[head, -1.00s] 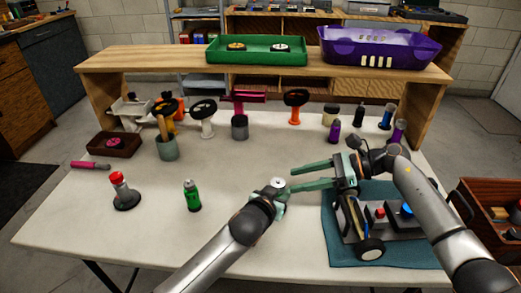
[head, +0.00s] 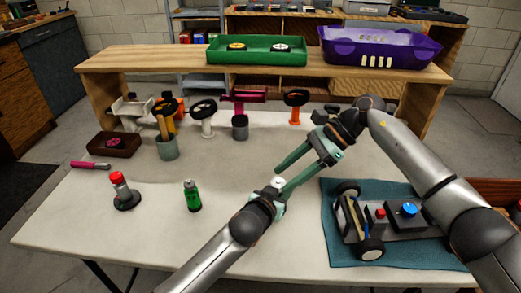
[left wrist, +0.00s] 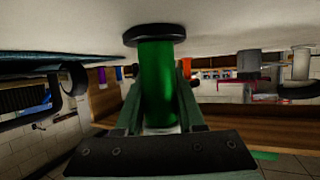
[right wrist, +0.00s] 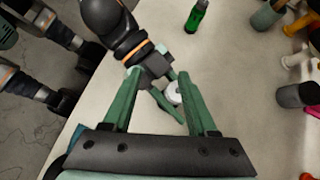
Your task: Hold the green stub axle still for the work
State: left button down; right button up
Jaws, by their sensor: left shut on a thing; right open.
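The green stub axle (left wrist: 157,85) is a green cylinder with a black flange, clasped between the fingers of my left gripper (left wrist: 160,95). In the left wrist view its flange is close to the pale table surface; I cannot tell whether they touch. In the head view only its pale round end (head: 278,183) shows at the left gripper (head: 272,195). My right gripper (head: 281,178) is open, its fingertips close to that end. In the right wrist view the pale end (right wrist: 173,92) appears between the right gripper's fingers (right wrist: 160,85); contact is unclear.
A car chassis (head: 350,215) lies on a teal mat (head: 335,255) at right. A green bottle (head: 192,195) and a red-topped stand (head: 122,190) stand at left. Several parts and cups line the back, before a wooden shelf (head: 150,62). The front middle of the table is clear.

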jog(key=a+r+n+t+h, duration=0.4)
jog(key=a+r+t+h, duration=0.1)
jog(key=h, duration=0.7)
jog(key=shift+s+a+r+n+t, duration=0.35)
jog(key=shift+a+r, duration=0.25)
jog(key=shift+r, duration=0.25)
jog(key=n+t+y, duration=0.1)
jog(key=n+y, duration=0.3)
jog(key=n, duration=0.7)
send_near(279, 182)
jog(key=shift+t, duration=0.25)
jog(key=x, duration=0.8)
jog(key=shift+s+a+f, duration=0.1)
jog(key=shift+f, duration=0.35)
